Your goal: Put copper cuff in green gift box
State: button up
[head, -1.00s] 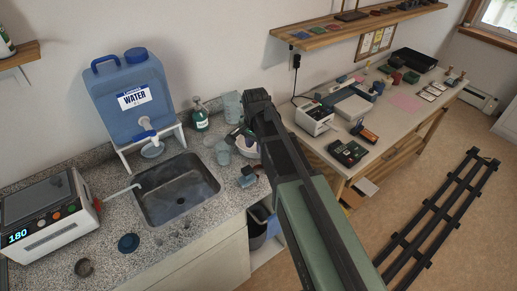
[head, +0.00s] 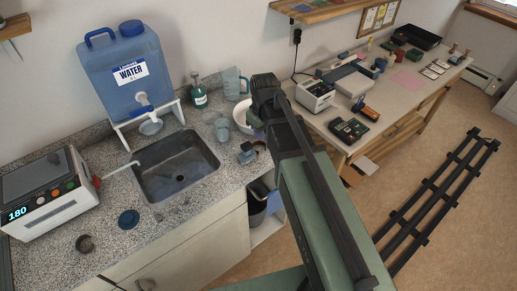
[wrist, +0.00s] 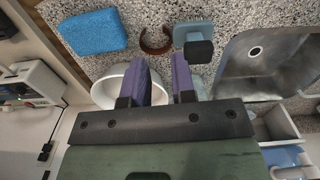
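The copper cuff (wrist: 156,40) is a brown, C-shaped ring lying on the speckled counter in the wrist view, beyond my fingertips. In the head view a small brown shape (head: 259,145) beside the arm seems to be the same cuff. My gripper (wrist: 163,65) has two purple fingers set apart with nothing between them. It is over the white bowl's area, short of the cuff.
A blue sponge (wrist: 92,32) and a blue-grey block (wrist: 193,40) flank the cuff. A white bowl (wrist: 111,86) sits under my fingers. The sink (head: 177,172), water jug (head: 120,70) and oven (head: 50,195) are left.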

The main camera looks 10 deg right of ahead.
aim_at(259, 145)
jog(key=w+n, duration=0.6)
jog(key=n, duration=0.1)
notch_tip(259, 145, down, 11)
jog(key=n+b, duration=0.3)
jog(key=b, duration=0.8)
jog(key=shift+d+f, duration=0.1)
jog(key=shift+f, duration=0.05)
jog(key=shift+r, duration=0.2)
grip_shut()
